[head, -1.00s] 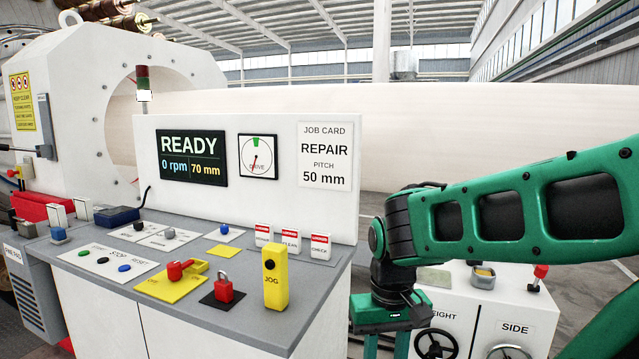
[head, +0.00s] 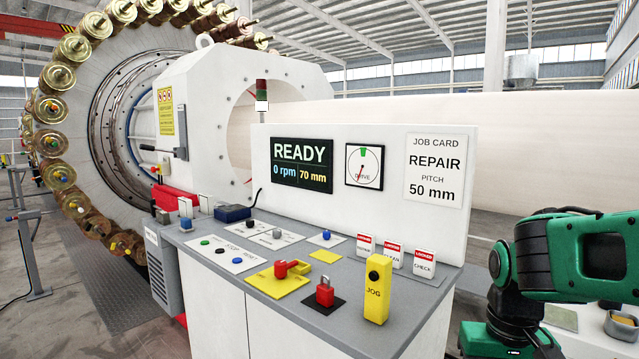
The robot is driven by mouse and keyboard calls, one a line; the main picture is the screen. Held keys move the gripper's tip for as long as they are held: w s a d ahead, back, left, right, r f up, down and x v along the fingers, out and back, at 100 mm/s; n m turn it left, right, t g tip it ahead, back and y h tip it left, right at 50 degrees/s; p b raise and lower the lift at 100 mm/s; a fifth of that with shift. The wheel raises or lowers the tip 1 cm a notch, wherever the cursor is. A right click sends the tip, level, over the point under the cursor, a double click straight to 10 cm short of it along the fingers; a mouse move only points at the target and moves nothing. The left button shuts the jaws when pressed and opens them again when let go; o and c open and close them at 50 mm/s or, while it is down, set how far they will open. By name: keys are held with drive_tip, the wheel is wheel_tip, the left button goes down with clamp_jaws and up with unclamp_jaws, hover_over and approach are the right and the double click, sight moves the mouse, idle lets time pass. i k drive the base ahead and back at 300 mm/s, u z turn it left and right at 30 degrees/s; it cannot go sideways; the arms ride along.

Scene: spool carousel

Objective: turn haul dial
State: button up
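The control desk (head: 415,303) stands in front with its small knobs and buttons. A black knob (head: 249,224) and a grey knob (head: 277,233) sit on white plates, and a blue knob (head: 326,235) sits to their right. Their labels are too small to read, so I cannot tell which is the haul dial. The screen (head: 301,165) reads READY, 0 rpm, 70 mm. The job card (head: 434,170) reads REPAIR, pitch 50 mm.
A yellow JOG box (head: 377,288), a red padlock (head: 325,293) and a red switch (head: 290,268) stand along the desk's front. The spool carousel (head: 88,75) is at left. Open floor (head: 70,320) lies at lower left.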

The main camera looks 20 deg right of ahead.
sight(277, 233)
drive_tip(key=u, duration=0.5)
drive_tip(key=k, duration=0.55)
drive_tip(key=u, duration=0.9)
drive_tip(key=k, duration=0.75)
drive_tip(key=u, duration=0.5)
drive_tip(key=i, duration=1.95)
drive_tip(key=z, duration=1.05)
drive_tip(key=i, duration=0.95)
drive_tip(key=z, duration=1)
drive_tip(key=i, duration=0.55)
drive_tip(key=z, duration=0.35)
